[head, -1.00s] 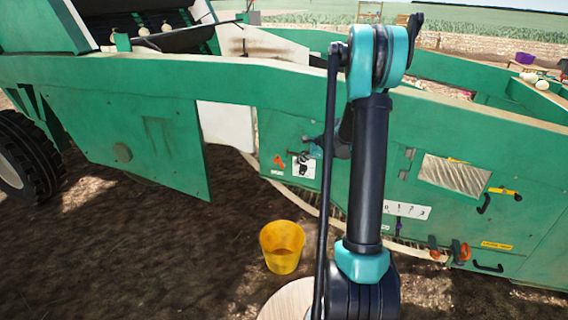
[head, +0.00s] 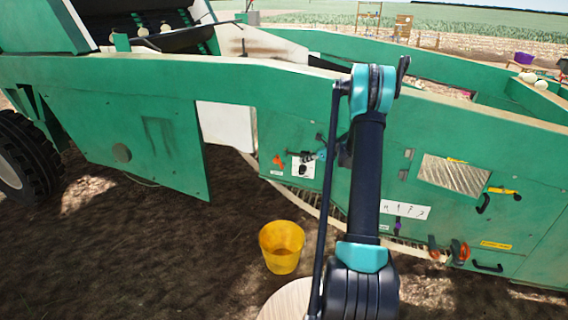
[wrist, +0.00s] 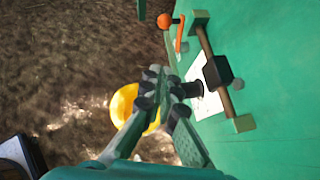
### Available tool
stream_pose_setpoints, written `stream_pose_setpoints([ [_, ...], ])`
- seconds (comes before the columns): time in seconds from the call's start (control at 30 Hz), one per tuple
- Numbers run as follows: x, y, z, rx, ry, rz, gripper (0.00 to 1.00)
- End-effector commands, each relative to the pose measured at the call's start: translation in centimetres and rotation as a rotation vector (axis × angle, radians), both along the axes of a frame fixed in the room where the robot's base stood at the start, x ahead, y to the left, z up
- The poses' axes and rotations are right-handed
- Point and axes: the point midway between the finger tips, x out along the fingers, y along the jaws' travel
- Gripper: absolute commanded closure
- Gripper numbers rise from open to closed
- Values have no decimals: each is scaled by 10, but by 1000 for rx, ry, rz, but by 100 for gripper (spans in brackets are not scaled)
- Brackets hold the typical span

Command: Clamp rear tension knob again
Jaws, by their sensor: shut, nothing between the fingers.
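On the green machine side, a white plate (head: 302,161) carries a small black knob (head: 303,171). In the wrist view, a black faceted block (wrist: 217,71) sits on a brown rod between two green brackets, over the white plate (wrist: 207,103). A dark round knob (wrist: 195,89) shows close beside my fingertips; I cannot tell which part is the rear tension knob. My gripper (wrist: 163,92) is shut and empty, left of the plate and apart from the block. In the head view my gripper (head: 321,154) is small, just right of the plate.
An orange lever (head: 278,160) is left of the plate; its ball end (wrist: 165,20) shows in the wrist view. A yellow bucket (head: 282,248) stands on the soil below. Orange handles (head: 459,252) and a yellow-black handle (head: 503,191) are farther right.

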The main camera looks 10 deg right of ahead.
Motion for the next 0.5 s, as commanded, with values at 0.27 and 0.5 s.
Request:
stream_pose_setpoints([
  [0.27,11,14,-13,0,0,3,100],
  [0.5,36,43,-40,0,-1,4,100],
])
